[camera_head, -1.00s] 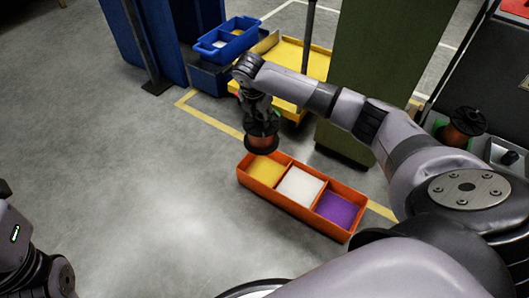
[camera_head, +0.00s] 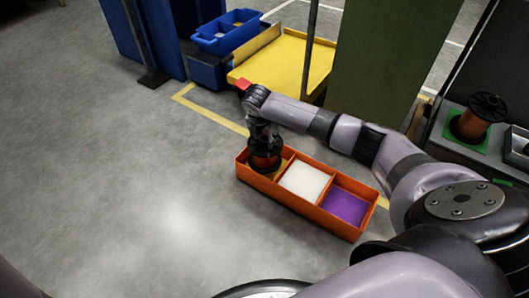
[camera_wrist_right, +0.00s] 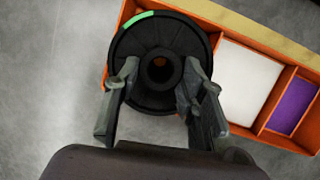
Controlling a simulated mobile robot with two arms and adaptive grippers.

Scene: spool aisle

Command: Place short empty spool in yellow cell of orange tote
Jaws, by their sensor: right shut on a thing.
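The orange tote (camera_head: 290,202) lies on the floor with yellow, white and purple cells in a row. The spool (camera_head: 264,162) has black flanges and a copper-coloured middle; my right gripper (camera_head: 262,138) is shut on it. It is at the left-end yellow cell (camera_head: 284,160), hiding most of it. I cannot tell whether its lower flange touches the cell floor. In the right wrist view the black upper flange (camera_wrist_right: 160,35) with a green mark sits between my gripper's two fingers (camera_wrist_right: 160,75), covering the left cell. My left gripper is out of view.
Another copper-coloured spool (camera_head: 475,118) stands on a green patch at the right. A yellow cart (camera_head: 290,65), a blue bin (camera_head: 228,36) and a green panel (camera_head: 385,50) stand behind the tote. Floor left of the tote is clear.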

